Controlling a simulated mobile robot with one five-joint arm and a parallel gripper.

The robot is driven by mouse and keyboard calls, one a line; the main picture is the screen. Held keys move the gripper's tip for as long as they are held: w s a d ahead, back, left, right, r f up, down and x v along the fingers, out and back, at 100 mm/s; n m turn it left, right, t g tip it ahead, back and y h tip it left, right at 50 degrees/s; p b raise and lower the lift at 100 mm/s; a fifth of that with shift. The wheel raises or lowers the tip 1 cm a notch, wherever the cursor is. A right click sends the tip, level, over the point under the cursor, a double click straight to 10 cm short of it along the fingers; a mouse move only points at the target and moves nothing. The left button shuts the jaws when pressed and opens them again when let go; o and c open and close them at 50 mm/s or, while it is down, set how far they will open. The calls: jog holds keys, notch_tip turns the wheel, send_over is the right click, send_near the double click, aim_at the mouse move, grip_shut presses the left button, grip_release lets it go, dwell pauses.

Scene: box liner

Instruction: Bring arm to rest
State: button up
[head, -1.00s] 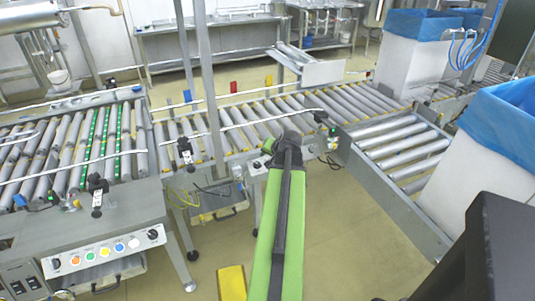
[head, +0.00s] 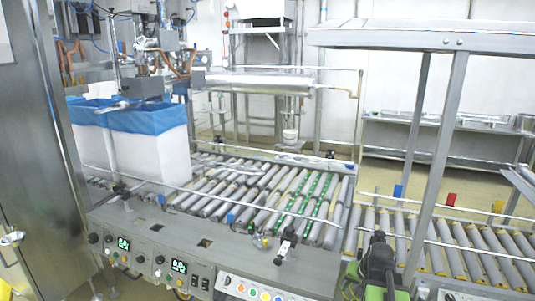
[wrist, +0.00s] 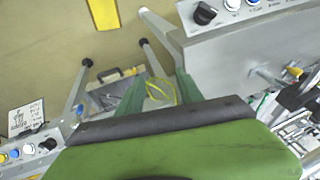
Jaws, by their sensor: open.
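My arm shows at the bottom of the head view, right of centre, as a green and dark link (head: 378,268) in front of the roller conveyor. Its fingertips cannot be made out there. In the wrist view my gripper (wrist: 160,84) shows two green fingers standing apart with nothing between them. Floor and a yellow cable (wrist: 161,90) show beyond the gap. A grey metal conveyor side (wrist: 235,50) is to the right of the fingers.
A control panel (head: 150,262) with knobs and displays runs along the conveyor's front. A white box with a blue liner (head: 150,118) stands on the left by the rollers (head: 270,195). A steel cabinet (head: 35,130) is at far left. A yellow floor strip (wrist: 103,12) lies on open floor.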

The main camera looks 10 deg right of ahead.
jog(key=s+a+f+n+g, duration=0.15)
jog(key=a+n, duration=0.25)
jog(key=a, duration=1.1)
jog(key=a+n+g, duration=0.3)
jog(key=a+n, duration=0.1)
jog(key=a, duration=1.1)
notch_tip(320, 180, up, 15)
jog(key=p, duration=1.5)
jog(key=shift+s, duration=0.15)
jog(key=shift+d, duration=0.1)
jog(key=shift+c, duration=0.3)
jog(key=shift+c, duration=0.5)
